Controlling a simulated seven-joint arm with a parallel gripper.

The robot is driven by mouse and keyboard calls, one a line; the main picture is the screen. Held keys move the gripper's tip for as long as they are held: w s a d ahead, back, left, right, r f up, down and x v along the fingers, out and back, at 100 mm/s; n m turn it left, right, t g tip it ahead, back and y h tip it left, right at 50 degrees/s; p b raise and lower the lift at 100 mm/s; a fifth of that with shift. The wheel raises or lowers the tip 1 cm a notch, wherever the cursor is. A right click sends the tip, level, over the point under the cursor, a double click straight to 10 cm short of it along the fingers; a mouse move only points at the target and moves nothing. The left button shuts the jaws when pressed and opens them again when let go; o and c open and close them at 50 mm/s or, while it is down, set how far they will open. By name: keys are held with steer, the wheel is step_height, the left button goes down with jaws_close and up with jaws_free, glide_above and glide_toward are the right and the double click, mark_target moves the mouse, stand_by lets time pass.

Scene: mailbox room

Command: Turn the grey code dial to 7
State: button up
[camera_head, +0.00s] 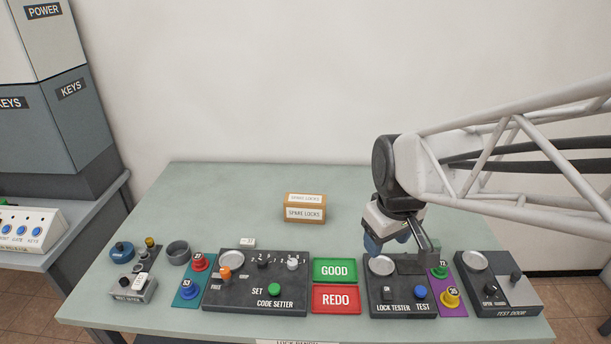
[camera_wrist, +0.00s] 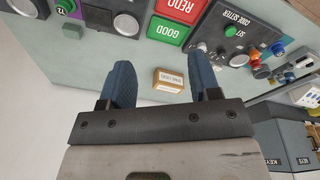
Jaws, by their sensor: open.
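The code setter (camera_head: 255,290) is a dark panel at the left-middle of the table, with an orange knob, a green SET button and dials at its back edge. A light grey dial (camera_head: 292,264) sits at its back right, beside a black dial (camera_head: 263,263); white marks run behind them, too small to read surely, so I cannot tell the setting. In the wrist view the panel (camera_wrist: 212,32) is at upper right, partly behind a finger. My gripper (camera_head: 388,243) is open and empty above the lock tester, well right of the grey dial; its blue fingers (camera_wrist: 165,78) are apart.
GOOD (camera_head: 335,270) and REDO (camera_head: 336,299) pads lie between the code setter and the lock tester (camera_head: 402,302). A spare locks box (camera_head: 304,208) stands behind them. Coloured knobs flank the panels. The table's back left is clear.

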steer(key=w+a+f+n+g, duration=0.1)
steer(key=w+a+f+n, duration=0.55)
steer(key=w+a, duration=0.3)
steer(key=n, duration=0.6)
glide_above(292, 261)
steer(key=shift+g, duration=0.4)
step_height(292, 261, down, 11)
steer(key=shift+f, duration=0.15)
steer(key=shift+f, duration=3.8)
steer(key=shift+c, duration=0.5)
steer(key=c, duration=0.8)
